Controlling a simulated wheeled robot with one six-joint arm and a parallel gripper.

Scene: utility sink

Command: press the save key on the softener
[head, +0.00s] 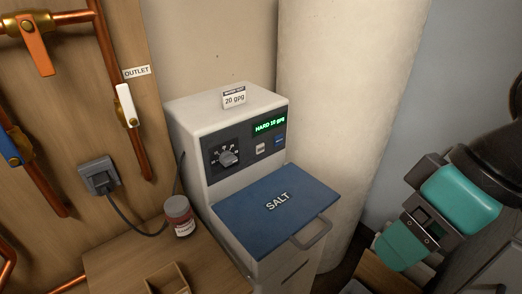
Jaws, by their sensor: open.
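The softener (190,115) is a white cabinet with a dark control panel on its front. Its green display (269,126) seems to read "HARD 10 gpg". Below the display are a pale key (260,148) and a blue key (279,140); their lettering is too small to read, so I cannot tell which is save. A round dial (228,157) sits left of the keys. A card (234,98) on top reads "20 gpg". My gripper (424,226), with teal fingers, is open at the right, well apart from the softener, and holds nothing visible.
The blue SALT lid (265,225) with a grey handle (311,234) juts out below the panel. A lidded jar (179,215) stands on the wooden surface at left. Copper pipes and a grey socket (99,176) are on the wall. A pale column (335,120) rises behind.

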